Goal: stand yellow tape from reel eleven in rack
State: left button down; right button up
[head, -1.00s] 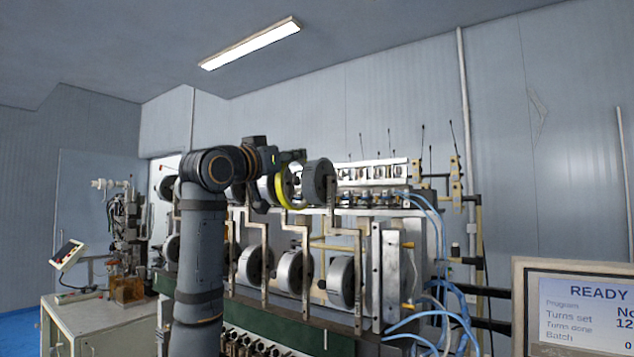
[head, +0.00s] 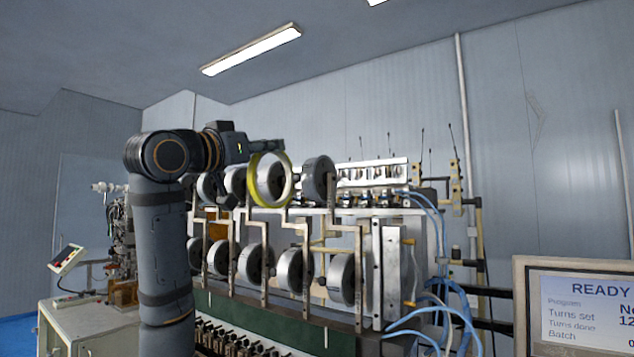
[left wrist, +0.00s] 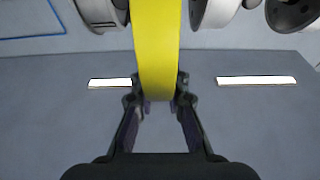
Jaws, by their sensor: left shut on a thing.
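The yellow tape (head: 289,190) is a thin ring at the upper row of reels in the head view, seen almost face-on. My left gripper (head: 268,147) is shut on its upper edge. In the left wrist view, the tape (left wrist: 156,45) is a broad yellow band between the fingertips (left wrist: 157,100). A grey reel (head: 270,180) shows through the ring; I cannot tell whether the tape is around it or in front of it. No number marks reel eleven. I cannot make out the rack. My right gripper is not in view.
A darker reel (head: 319,180) is close to the right of the tape. A lower row of reels (head: 341,279) and upright metal brackets (head: 300,237) stand below. Blue hoses (head: 437,240) hang at the right, beside a display screen (head: 585,305).

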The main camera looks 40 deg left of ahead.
pick_arm(q)
jog(key=r+v, duration=0.2)
jog(key=v, duration=1)
jog(key=shift+s+r+b, duration=0.35)
jog(key=shift+r+b, duration=0.05)
jog(key=shift+b, duration=0.05)
jog(key=shift+w+d, duration=0.1)
